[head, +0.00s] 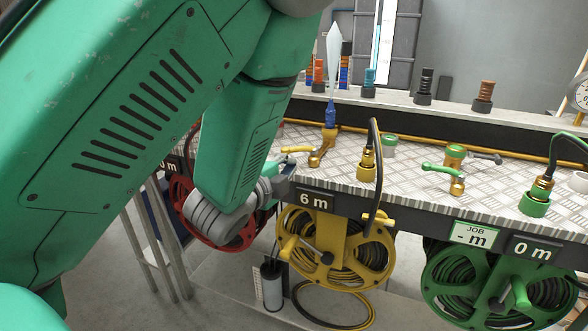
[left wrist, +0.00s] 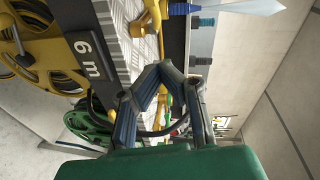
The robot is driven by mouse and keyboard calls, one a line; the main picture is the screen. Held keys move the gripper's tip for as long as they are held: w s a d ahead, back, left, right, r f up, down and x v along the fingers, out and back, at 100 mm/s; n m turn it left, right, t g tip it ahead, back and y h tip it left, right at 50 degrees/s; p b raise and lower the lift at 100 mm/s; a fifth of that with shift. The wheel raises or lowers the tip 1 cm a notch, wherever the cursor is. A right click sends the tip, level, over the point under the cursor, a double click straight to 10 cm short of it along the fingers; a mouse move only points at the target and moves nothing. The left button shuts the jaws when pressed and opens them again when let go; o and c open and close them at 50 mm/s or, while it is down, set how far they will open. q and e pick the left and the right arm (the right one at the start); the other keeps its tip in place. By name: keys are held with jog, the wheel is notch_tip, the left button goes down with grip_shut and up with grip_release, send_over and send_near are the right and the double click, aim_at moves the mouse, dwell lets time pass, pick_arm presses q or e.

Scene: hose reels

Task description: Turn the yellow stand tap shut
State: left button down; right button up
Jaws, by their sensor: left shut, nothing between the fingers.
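The yellow stand tap (head: 322,150) stands on the bench top behind the 6 m label. Its lever (head: 297,149) points left in the head view. A blue nozzle (head: 330,115) sits on top, and a pale water-like spray (head: 334,60) rises from it. In the left wrist view the tap (left wrist: 152,18) is at the top, with the blue nozzle (left wrist: 181,8) beside it. My left gripper (head: 284,168) is shut and empty, at the bench's front edge, nearer than the tap and apart from it. It also shows in the left wrist view (left wrist: 160,68). My right gripper is out of view.
Below the edge hang a red reel (head: 190,215), a yellow reel (head: 338,252) and a green reel (head: 470,282). A yellow hose fitting (head: 367,165) and a green-handled tap (head: 457,185) stand right of the yellow tap. Coloured nozzles line the back shelf.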

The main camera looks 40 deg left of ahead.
aim_at(296, 151)
pick_arm(q)
jog(key=w+a+b, duration=0.1)
jog(key=w, duration=0.1)
jog(key=w+a+f+b, duration=0.1)
jog(key=w, duration=0.1)
jog(key=w+a+b, duration=0.1)
jog(key=w+b, duration=0.1)
jog(key=shift+w+a+f, duration=0.2)
jog(key=shift+w+f, duration=0.05)
jog(key=shift+w, duration=0.1)
jog(key=shift+w+a+f, duration=0.1)
jog(key=shift+w+a, duration=0.25)
jog(key=shift+a, duration=0.4)
